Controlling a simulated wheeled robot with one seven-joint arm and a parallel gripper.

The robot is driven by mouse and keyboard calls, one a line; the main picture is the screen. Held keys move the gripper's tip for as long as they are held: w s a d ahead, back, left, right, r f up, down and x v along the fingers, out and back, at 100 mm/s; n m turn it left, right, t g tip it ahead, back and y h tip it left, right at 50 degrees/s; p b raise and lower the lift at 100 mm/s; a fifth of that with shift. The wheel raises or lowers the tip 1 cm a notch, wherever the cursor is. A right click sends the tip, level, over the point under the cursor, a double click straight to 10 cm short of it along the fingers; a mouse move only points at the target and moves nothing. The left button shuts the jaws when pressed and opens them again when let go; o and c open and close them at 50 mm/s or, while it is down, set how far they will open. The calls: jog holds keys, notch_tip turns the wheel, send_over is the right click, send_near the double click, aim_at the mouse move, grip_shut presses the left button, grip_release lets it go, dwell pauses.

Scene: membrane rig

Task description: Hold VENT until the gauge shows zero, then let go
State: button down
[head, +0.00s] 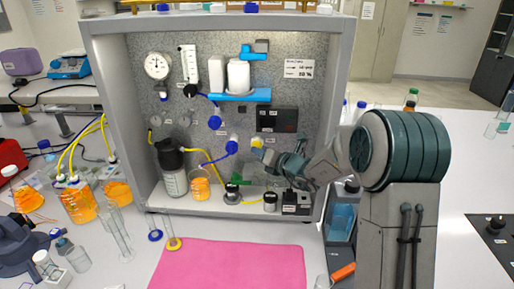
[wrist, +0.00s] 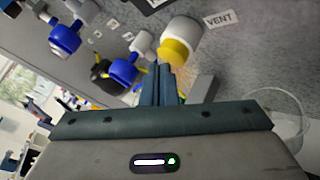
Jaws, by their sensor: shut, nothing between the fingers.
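The VENT button is a short white cylinder with a yellow front (wrist: 174,52), beside a VENT label (wrist: 219,19) on the grey panel. It also shows as a small yellow spot in the head view (head: 257,142). My gripper (wrist: 163,70) is shut and empty, its fingertips right at the lower edge of the yellow front; I cannot tell whether they touch it. In the head view my gripper (head: 272,155) is just right of and below the button. The round white gauge (head: 157,66) is at the panel's upper left; its needle is too small to read.
Blue valves (head: 232,146) sit close left of the button. A dark display box (head: 277,119) is above it. Bottles and an orange beaker (head: 200,189) stand on the cabinet floor. The cabinet's right wall (head: 337,110) is beside my arm. A pink mat (head: 230,264) lies in front.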

jog(key=shift+w, duration=0.55)
dwell(0.6)
jog(key=shift+s, duration=0.1)
dwell(2.7)
jog(key=shift+s+b, duration=0.45)
jog(key=shift+s, duration=0.45)
jog(key=s+b, duration=0.2)
jog(key=s, duration=0.3)
jog(key=shift+a, duration=0.1)
